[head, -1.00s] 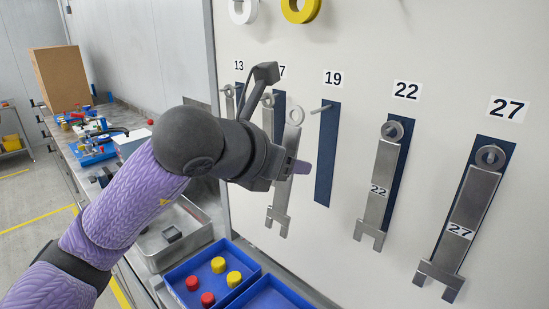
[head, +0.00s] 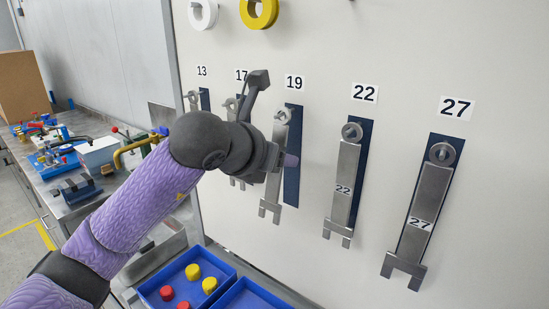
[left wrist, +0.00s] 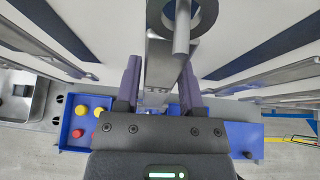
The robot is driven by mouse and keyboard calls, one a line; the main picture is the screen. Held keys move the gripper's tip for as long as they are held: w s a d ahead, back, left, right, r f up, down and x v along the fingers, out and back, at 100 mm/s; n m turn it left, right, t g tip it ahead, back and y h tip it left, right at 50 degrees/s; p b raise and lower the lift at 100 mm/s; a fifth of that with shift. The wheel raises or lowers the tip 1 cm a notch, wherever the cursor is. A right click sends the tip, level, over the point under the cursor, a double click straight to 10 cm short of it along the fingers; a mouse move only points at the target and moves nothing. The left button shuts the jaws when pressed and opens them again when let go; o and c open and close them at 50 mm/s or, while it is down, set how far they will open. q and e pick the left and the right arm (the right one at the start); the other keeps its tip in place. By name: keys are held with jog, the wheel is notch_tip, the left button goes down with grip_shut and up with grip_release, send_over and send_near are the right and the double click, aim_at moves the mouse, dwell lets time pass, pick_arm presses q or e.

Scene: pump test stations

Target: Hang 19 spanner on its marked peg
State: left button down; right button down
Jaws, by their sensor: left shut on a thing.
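The 19 spanner (head: 270,190) is a grey flat spanner with a ring at its top and a forked lower end. My left gripper (head: 283,160) is shut on its shank, with the fingers on either side in the left wrist view (left wrist: 158,85). The spanner hangs upright, slightly left of the dark blue marking (head: 292,165) under the 19 label (head: 295,82). In the left wrist view a grey peg (left wrist: 181,35) appears to pass through the ring (left wrist: 208,18), its tip overlapping the lower rim. My right gripper is not in view.
The 22 spanner (head: 343,190) and 27 spanner (head: 421,225) hang to the right; other spanners hang left, under 13 and 17, partly hidden by my arm. A blue tray (head: 222,265) with red and yellow caps lies below. The cluttered bench (head: 75,200) stands at left.

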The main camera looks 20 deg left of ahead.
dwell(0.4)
pick_arm(q)
jog(key=shift+c, duration=2.2)
grip_release()
jog(key=shift+o, duration=1.6)
